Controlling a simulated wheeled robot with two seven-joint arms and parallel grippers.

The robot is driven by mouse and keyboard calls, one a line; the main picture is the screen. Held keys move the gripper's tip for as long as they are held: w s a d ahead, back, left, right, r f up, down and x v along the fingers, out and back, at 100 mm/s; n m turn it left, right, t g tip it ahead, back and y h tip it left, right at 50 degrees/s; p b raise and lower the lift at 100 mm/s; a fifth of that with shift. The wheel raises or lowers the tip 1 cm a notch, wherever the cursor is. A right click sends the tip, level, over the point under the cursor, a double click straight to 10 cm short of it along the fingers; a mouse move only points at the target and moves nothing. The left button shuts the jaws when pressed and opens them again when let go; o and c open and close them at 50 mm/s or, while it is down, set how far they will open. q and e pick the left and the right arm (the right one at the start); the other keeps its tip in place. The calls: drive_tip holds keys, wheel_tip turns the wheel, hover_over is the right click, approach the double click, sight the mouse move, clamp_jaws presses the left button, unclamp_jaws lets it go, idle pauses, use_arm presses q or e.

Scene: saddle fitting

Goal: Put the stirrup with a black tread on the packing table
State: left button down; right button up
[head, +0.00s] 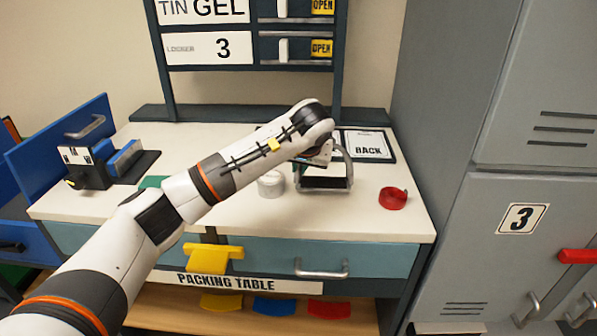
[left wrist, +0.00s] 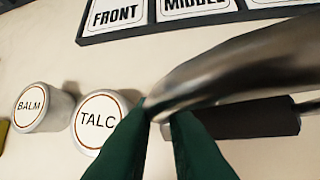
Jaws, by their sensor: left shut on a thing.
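The stirrup with a black tread (head: 325,184) is at the right part of the packing table (head: 230,220) in the head view. Its silver arch (left wrist: 235,70) and black tread (left wrist: 250,119) fill the right side of the left wrist view. My left gripper (left wrist: 159,112) is shut on the arch, its two green fingers on either side of the metal. In the head view my left wrist partly covers the stirrup and hides the fingers. The tread is low, at or just above the tabletop; I cannot tell if it touches. My right gripper is not in view.
A TALC tin (left wrist: 98,121) and a BALM tin (left wrist: 40,107) stand left of my fingers. A labelled tray (head: 367,146) lies behind the stirrup, a red roll (head: 392,198) to its right. A grey locker (head: 510,250) stands right of the table.

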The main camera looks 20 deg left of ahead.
use_arm(q)
drive_tip(key=shift+w+f, duration=0.1)
drive_tip(key=shift+f, duration=0.65)
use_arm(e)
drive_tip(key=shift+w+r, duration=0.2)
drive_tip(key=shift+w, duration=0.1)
use_arm(q)
drive_tip(key=c, duration=1.5)
unclamp_jaws()
drive_tip(key=shift+f, duration=0.15)
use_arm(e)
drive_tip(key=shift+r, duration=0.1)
use_arm(q)
drive_tip(key=shift+o, duration=0.2)
